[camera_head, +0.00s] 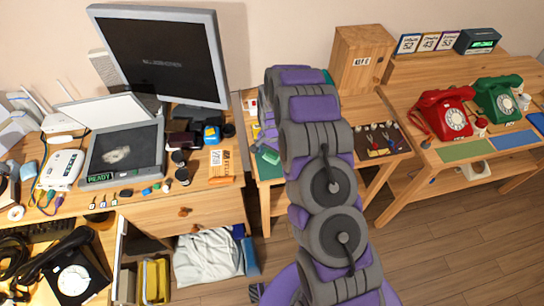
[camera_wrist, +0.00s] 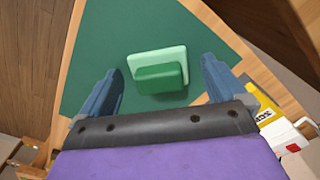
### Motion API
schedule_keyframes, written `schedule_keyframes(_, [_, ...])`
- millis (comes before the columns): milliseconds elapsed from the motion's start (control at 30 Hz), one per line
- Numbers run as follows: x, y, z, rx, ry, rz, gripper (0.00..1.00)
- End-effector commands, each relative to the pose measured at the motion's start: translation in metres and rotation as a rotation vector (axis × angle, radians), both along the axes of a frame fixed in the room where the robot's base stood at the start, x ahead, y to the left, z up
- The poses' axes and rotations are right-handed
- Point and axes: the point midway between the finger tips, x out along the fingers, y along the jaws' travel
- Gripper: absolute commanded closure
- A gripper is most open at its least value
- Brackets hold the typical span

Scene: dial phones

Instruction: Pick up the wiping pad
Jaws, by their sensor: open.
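The wiping pad (camera_wrist: 162,79) is a dark green block on a pale green base. In the wrist view it lies on a dark green mat (camera_wrist: 100,40) on a wooden table. My gripper (camera_wrist: 161,66) is open, with one blue-grey finger on each side of the pad in the picture. I see no contact between the fingers and the pad. In the head view my arm covers much of the middle table, and my gripper cannot be made out there.
A yellow item (camera_wrist: 243,88) lies by the right finger. In the head view, a desk with a monitor (camera_head: 160,55) stands left. A wooden box (camera_head: 360,58) stands behind my arm. A red phone (camera_head: 445,112) and a green phone (camera_head: 498,98) stand on the right table.

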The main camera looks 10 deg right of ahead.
Motion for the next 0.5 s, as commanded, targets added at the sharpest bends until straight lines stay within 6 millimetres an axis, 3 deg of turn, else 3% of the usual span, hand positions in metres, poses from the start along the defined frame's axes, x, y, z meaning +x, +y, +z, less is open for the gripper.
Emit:
schedule_keyframes(67, [0.0002, -0.0001, 0.0005, 0.0, 0.0, 0.0, 0.04])
schedule_keyframes(500, [0.0002, -0.0001, 0.0008, 0.0, 0.0, 0.0, 0.46])
